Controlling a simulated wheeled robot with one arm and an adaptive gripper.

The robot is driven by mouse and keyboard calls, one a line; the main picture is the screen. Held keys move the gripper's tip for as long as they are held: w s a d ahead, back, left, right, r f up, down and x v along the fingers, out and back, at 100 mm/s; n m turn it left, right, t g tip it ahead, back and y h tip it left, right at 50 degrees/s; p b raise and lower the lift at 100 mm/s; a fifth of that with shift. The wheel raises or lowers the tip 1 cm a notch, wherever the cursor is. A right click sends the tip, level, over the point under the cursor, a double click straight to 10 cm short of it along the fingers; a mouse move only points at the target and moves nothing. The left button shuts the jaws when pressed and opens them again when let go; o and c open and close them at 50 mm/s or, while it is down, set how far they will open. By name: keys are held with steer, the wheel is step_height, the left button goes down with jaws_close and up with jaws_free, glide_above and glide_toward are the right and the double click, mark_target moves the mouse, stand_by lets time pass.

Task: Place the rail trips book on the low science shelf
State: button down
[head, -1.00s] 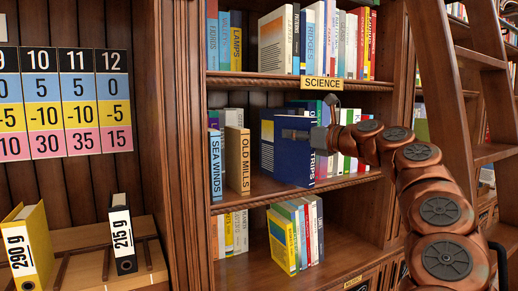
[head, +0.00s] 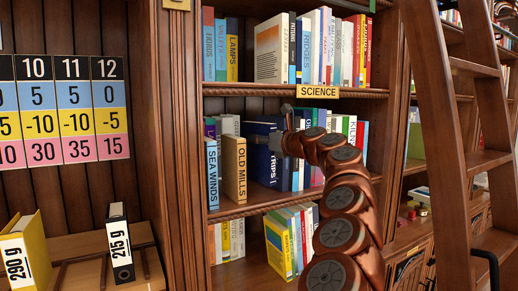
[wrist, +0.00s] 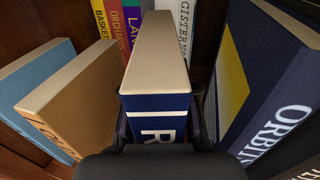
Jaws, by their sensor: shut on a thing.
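The dark blue book with TRIPS on its spine (head: 261,163) stands upright on the shelf under the SCIENCE sign (head: 318,92), or just above its board; I cannot tell which. It is in the gap right of the tan OLD MILLS book (head: 234,168). My gripper (head: 287,141) is shut on it, and the arm partly hides its spine. In the wrist view the book (wrist: 158,62) is between the two fingers of my gripper (wrist: 158,118), its pale page edges up and an R showing on its spine.
In the wrist view, a tan book (wrist: 82,95) leans at the left and a dark ORBITS book (wrist: 268,85) stands at the right, both apart from the held book. SEA WINDS (head: 212,172) stands at the shelf's left end. A ladder (head: 445,130) is at the right.

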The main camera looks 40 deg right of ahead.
steer(key=shift+f, duration=1.85)
steer(key=c, duration=0.9)
jaws_free()
steer(key=shift+s, duration=0.15)
steer(key=b, duration=0.2)
glide_toward(260, 149)
steer(key=shift+s+d+f, duration=0.1)
steer(key=shift+d, duration=0.6)
steer(key=shift+a, duration=0.1)
